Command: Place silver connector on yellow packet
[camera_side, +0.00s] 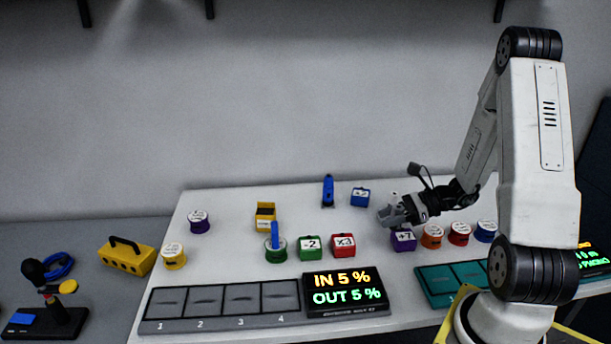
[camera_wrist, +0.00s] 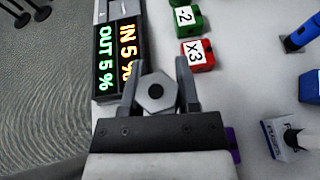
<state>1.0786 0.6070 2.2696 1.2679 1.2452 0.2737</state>
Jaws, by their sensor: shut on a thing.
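The silver connector (camera_wrist: 143,103), a hexagonal piece with a dark round centre, sits between the two fingers of my gripper (camera_wrist: 158,88) in the wrist view. The fingers touch it on both sides and are shut on it. In the side view my gripper (camera_side: 384,217) is over the right middle of the white table, and the connector cannot be made out there. A small yellow box-like packet (camera_side: 265,224) with a dark top stands on the table, well to the left of my gripper. It is not in the wrist view.
Between gripper and packet stand a red x3 block (camera_side: 343,254), a green -2 block (camera_side: 311,255) and a green spool (camera_side: 275,256) with a blue piece upright. A purple +7 block (camera_side: 403,243) is below my gripper. A display (camera_side: 345,308) and numbered tray (camera_side: 220,322) line the front.

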